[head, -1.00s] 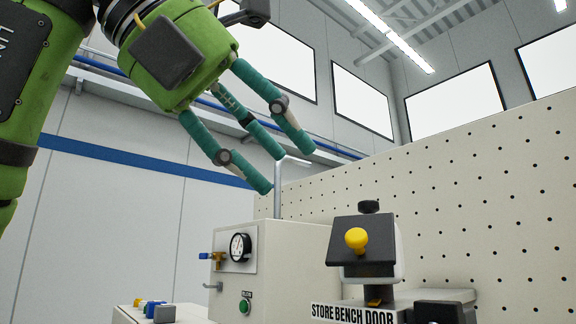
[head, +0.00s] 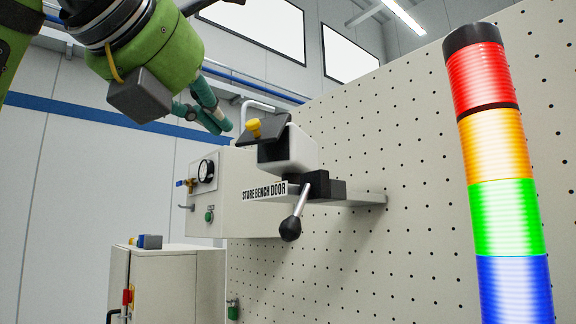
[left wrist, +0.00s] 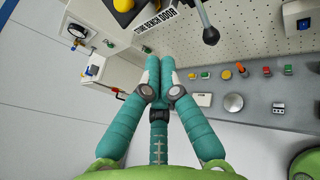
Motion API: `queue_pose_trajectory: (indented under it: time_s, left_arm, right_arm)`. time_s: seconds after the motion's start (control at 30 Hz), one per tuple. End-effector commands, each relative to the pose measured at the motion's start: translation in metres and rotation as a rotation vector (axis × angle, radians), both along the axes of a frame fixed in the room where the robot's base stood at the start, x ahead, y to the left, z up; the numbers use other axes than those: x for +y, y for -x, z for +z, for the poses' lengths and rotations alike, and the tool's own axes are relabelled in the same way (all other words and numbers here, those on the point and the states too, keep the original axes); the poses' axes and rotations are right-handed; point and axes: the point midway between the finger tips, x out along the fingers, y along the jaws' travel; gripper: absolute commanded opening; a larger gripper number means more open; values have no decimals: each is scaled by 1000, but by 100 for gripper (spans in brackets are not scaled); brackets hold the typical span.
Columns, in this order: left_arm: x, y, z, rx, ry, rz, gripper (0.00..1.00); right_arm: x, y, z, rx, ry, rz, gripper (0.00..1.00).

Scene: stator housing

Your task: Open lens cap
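A white device on the pegboard wall carries a dark tilted plate (head: 273,128) with a yellow knob (head: 254,128). The plate looks like the lens cap and lies over the device's top front. In the left wrist view the yellow knob (left wrist: 123,4) is cut off at the top edge. My left gripper (head: 222,128) is left of the plate in the head view, apart from it. In the left wrist view its teal fingers (left wrist: 160,62) are together with nothing between them. My right gripper is out of view.
A black-ball lever (head: 291,228) hangs below the device. A cream box with a gauge (head: 206,170) stands behind left. A lit signal tower (head: 500,170) stands at right. A bench with several buttons (left wrist: 225,110) runs below.

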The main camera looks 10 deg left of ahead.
Motion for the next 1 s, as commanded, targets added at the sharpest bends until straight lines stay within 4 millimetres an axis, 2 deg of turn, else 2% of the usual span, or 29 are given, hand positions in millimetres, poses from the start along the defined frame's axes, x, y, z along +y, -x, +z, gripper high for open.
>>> queue_pose_trajectory:
  time_s: [0.03, 0.1, 0.17, 0.27, 0.4, 0.47, 0.57, 0.67, 0.8, 1.0]
  left_arm:
    - [6, -3, -9, -16, -12, 17, 0]
    - [7, -6, -9, -29, -26, 25, 0]
    - [8, -10, -8, -32, -30, 29, 0]
    - [6, -22, -8, -29, -30, 27, 0]
    - [4, -48, -12, -26, -29, 26, 0]
    - [2, -61, -14, -26, -29, 25, 0]
    - [0, -83, -18, -25, -30, 25, 0]
    - [-2, -103, -21, -26, -29, 25, 0]
    - [-8, -97, 2, -33, -28, 23, 0]
    - [-14, -94, 13, -32, -28, 23, 0]
  right_arm:
    - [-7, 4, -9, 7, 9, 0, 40]
    - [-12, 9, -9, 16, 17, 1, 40]
    - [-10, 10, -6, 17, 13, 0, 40]
    - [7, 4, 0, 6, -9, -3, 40]
    - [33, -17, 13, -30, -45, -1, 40]
    - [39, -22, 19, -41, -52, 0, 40]
    - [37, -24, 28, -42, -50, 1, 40]
    - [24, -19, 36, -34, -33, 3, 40]
    - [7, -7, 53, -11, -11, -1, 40]
    - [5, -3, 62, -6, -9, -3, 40]
